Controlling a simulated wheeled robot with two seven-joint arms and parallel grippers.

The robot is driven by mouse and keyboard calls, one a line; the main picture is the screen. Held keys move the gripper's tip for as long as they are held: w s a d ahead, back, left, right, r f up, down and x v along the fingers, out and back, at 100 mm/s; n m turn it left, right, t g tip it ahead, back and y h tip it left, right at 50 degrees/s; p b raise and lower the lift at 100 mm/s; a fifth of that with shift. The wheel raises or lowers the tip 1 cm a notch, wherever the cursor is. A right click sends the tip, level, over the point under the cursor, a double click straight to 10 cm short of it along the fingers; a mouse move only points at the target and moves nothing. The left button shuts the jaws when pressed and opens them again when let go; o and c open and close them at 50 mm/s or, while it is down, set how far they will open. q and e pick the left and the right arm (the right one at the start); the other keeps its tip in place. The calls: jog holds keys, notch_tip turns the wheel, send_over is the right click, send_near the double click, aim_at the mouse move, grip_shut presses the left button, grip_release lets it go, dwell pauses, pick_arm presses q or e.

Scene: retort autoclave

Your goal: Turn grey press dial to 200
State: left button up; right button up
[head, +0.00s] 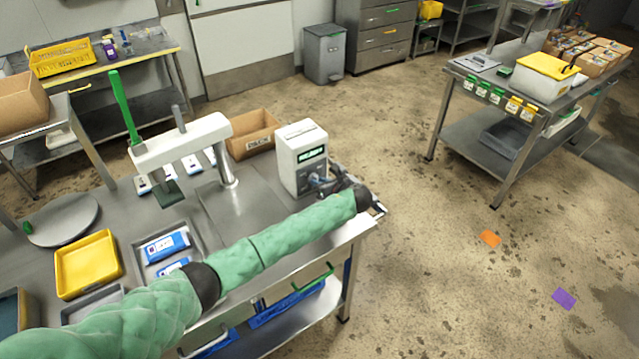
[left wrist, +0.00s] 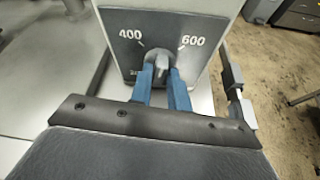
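The grey press dial (left wrist: 161,64) is on the dark front panel of a white control box (head: 302,157) beside the press. In the left wrist view the panel reads 400 at upper left and 600 at upper right. The dial's knob points roughly upward between them; another mark at lower left is mostly hidden. My left gripper (left wrist: 161,78) is at the panel, its blue fingers on either side of the knob. I cannot tell whether they touch it. In the head view my left gripper (head: 335,184) partly covers the panel. My right gripper is not in view.
The white press (head: 182,143) with a green lever stands left of the box. A cardboard box (head: 252,133) is behind. A yellow tray (head: 87,264) and blue packs (head: 166,246) lie on the steel table.

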pick_arm(q)
jog(key=shift+o, duration=1.4)
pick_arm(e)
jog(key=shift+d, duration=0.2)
pick_arm(q)
jog(key=shift+s+d, duration=0.1)
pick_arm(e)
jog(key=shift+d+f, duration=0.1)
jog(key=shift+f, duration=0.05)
